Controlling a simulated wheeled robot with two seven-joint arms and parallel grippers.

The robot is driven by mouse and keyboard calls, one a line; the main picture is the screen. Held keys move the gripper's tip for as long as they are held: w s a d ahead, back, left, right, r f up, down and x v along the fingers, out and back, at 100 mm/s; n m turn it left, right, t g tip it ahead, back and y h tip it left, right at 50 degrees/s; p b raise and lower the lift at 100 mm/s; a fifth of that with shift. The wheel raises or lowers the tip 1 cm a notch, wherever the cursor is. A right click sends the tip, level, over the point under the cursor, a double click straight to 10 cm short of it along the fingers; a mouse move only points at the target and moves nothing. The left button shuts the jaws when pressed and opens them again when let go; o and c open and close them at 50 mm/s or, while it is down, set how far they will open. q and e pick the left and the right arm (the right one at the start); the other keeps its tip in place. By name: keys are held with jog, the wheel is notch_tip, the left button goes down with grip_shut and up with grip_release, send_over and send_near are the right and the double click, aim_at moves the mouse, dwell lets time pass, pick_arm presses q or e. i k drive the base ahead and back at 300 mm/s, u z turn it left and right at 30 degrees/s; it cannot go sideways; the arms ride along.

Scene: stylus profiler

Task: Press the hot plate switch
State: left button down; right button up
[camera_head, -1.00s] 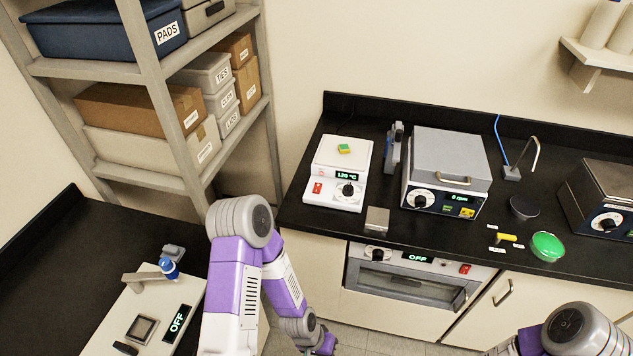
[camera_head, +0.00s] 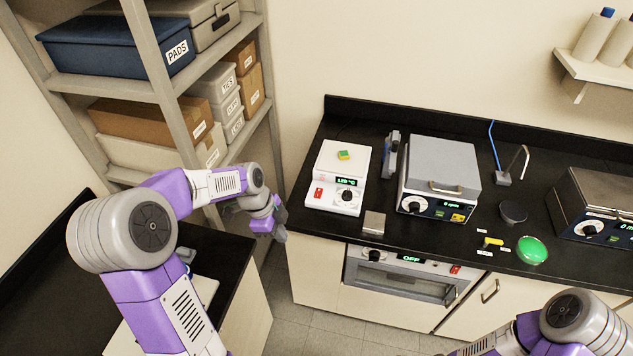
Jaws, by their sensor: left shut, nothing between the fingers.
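The white hot plate (camera_head: 336,165) stands at the left end of the black bench. Its display is lit and reads about 120 °C. Its red switch (camera_head: 318,193) is on the lower left of the front panel, left of a black knob (camera_head: 347,195). A small green and yellow block (camera_head: 344,155) lies on its top. My left gripper (camera_head: 281,233) is shut and empty, in front of the bench's left end, left of and below the switch and apart from it. My right arm shows at the bottom right; its gripper is out of the frame.
A grey box-shaped device (camera_head: 440,160) with a lid stands right of the hot plate, and a small metal block (camera_head: 374,223) lies at the bench's front edge. An oven (camera_head: 400,275) sits below the bench. A shelf rack (camera_head: 165,85) stands at the left.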

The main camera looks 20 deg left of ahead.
aim_at(318, 192)
jog(key=k, duration=0.65)
jog(key=u, duration=0.35)
jog(key=i, duration=1.65)
jog(key=z, duration=0.5)
